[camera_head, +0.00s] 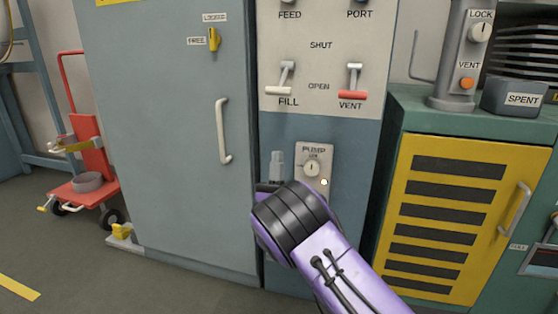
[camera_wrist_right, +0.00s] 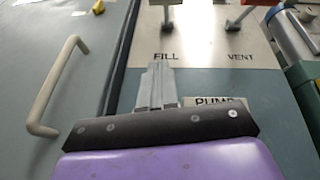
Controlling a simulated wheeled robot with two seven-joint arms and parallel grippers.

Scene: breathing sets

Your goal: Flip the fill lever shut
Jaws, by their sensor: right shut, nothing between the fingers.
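The fill lever (camera_head: 286,77) is on the pale upper panel, above the FILL label. Its pale handle points down, level with the OPEN marking and below SHUT. In the right wrist view, only the lower part of the fill lever (camera_wrist_right: 167,8) shows at the top edge. My right gripper (camera_head: 277,156) is below the FILL label, in front of the blue lower panel, apart from the lever. Its grey fingers (camera_wrist_right: 157,70) are together and empty, pointing up towards FILL. My left gripper is out of view.
The vent lever (camera_head: 352,82), with a red handle, hangs down just right of the fill lever. A pump knob (camera_head: 311,168) sits right of my fingers. A cabinet door handle (camera_head: 223,130) stands out to the left. A green bench (camera_head: 408,105) stands at the right.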

